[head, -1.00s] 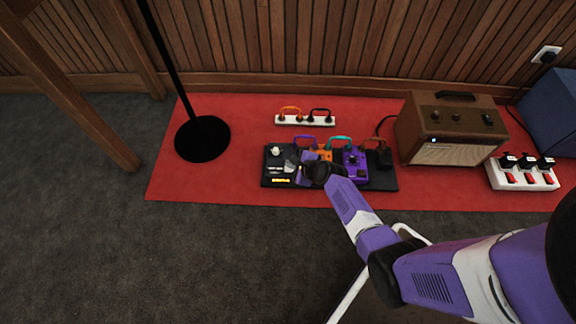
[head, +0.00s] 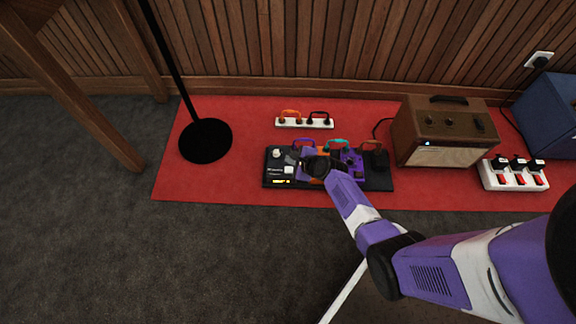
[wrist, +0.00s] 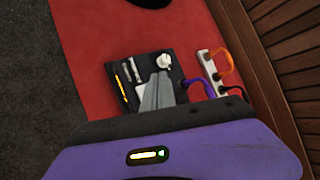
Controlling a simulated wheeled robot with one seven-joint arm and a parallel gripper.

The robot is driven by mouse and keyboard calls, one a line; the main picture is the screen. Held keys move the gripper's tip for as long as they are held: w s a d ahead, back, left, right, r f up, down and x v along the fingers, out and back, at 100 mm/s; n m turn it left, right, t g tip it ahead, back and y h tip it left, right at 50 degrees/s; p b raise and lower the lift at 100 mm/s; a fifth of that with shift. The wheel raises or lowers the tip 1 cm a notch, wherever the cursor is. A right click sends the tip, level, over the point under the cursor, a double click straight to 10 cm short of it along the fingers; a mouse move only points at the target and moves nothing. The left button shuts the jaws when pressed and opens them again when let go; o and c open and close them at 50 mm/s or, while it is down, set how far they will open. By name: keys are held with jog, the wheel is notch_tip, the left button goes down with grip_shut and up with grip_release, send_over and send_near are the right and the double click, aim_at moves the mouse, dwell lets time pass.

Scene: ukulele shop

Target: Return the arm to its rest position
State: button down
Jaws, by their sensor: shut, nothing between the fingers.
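My purple and white arm (head: 350,197) reaches from the lower right over the black pedalboard (head: 379,183) on the red rug. My gripper (head: 305,163) is above the board's left-middle part and hides some of the pedals there. In the wrist view my gripper (wrist: 157,92) shows as grey fingers close together, shut and empty, above the black pedalboard (wrist: 117,72). I cannot tell the exact height of the fingers above the board.
A white power strip (head: 290,123) with orange and black cables lies behind the board. A brown amplifier (head: 445,132), a white switch strip (head: 513,178) and a blue case (head: 555,112) stand to the right. A black stand base (head: 205,141) is left. Dark carpet lies in front.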

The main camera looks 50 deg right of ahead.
jog(key=shift+r, duration=0.55)
